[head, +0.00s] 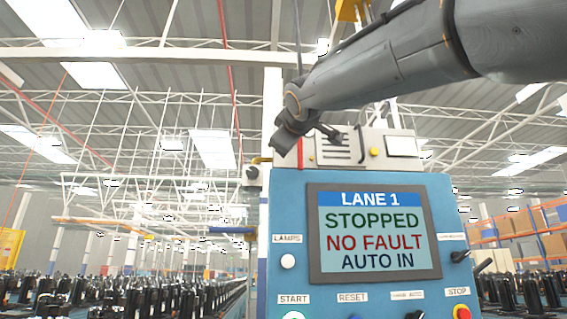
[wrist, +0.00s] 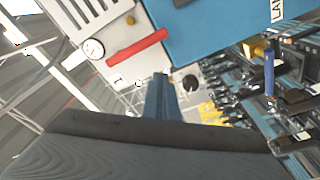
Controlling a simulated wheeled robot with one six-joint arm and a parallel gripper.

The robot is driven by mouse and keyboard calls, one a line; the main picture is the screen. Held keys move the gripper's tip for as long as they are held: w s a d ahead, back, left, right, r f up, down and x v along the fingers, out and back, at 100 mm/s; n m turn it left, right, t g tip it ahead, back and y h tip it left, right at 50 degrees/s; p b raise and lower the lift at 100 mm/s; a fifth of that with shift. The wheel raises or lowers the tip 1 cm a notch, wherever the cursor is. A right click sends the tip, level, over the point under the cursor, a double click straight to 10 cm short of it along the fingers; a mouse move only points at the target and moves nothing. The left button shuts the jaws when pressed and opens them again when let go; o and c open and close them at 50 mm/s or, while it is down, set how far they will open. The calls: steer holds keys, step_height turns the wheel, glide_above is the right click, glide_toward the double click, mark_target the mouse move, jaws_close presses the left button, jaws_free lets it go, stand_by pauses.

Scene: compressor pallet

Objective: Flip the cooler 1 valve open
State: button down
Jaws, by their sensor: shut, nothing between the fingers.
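My gripper (head: 292,137) is high in the head view, dark and partly seen from the side, in front of the pale box above the blue panel. It is shut and empty. In the wrist view a dark grey part of my gripper fills the bottom. A red bar-shaped handle (wrist: 138,47) lies slantwise on a white surface beside a round gauge (wrist: 93,48). It is apart from my gripper. A blue handle (wrist: 268,74) shows at the right.
The blue control panel (head: 286,218) stands close, its screen (head: 380,233) reading STOPPED, NO FAULT, AUTO IN. A pale box (head: 402,146) with a yellow button is behind it. Rows of black compressors (head: 150,296) stand at the lower left.

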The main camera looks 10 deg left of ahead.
steer(key=shift+b+v, duration=0.9)
steer(key=shift+v, duration=2)
steer(key=shift+r, duration=0.15)
